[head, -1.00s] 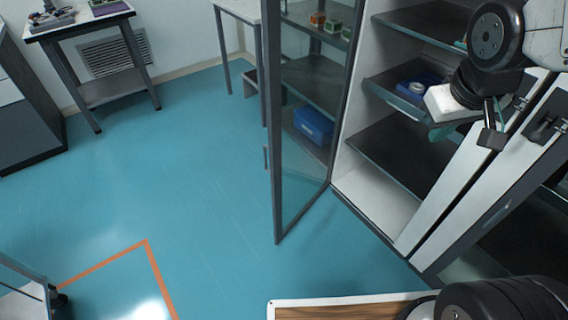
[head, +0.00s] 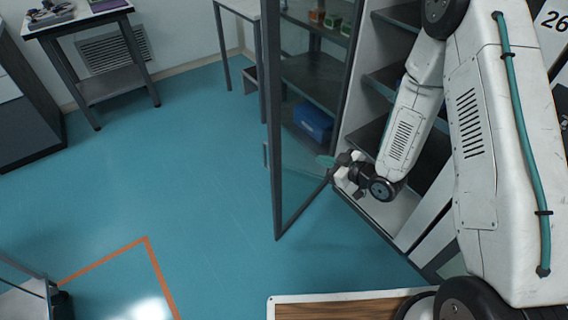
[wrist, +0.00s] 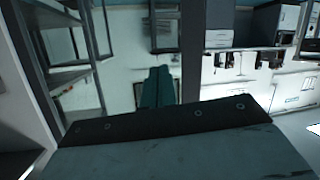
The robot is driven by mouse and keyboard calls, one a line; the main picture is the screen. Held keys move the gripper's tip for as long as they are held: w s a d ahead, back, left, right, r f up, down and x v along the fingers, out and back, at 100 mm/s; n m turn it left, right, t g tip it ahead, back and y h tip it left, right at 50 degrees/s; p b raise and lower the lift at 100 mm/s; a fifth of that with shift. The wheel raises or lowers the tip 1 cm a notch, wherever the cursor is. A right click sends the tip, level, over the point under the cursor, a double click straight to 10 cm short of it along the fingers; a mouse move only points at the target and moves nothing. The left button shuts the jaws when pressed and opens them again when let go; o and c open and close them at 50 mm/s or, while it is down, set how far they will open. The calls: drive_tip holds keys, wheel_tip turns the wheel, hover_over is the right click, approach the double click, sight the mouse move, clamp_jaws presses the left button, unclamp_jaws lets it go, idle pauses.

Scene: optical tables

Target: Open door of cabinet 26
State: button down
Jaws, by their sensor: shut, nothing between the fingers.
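The cabinet marked 26 (head: 553,22) has its label at the upper right of the head view. A glass door with a dark frame (head: 276,195) stands wide open at the left side of the cabinet opening. Its handle (head: 265,155) is on the outer frame edge. In the wrist view the teal fingers (wrist: 158,88) lie together. My arm hides much of the cabinet front.
Cabinet shelves (head: 432,165) are partly hidden behind my arm. A blue box (head: 312,123) shows through the glass. A small table (head: 78,22) stands at the back left. The blue floor (head: 170,150) left of the door is clear.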

drive_tip(key=s+a+f+y, duration=0.2)
drive_tip(key=s+f+y, duration=0.1)
drive_tip(key=s+f, duration=0.15)
drive_tip(key=t, duration=0.1)
approach(276, 159)
drive_tip(key=shift+m+y, duration=0.4)
drive_tip(key=x, duration=0.6)
drive_tip(key=shift+w+a+f, duration=0.2)
drive_tip(key=shift+w+f, duration=0.1)
drive_tip(key=shift+w, duration=0.1)
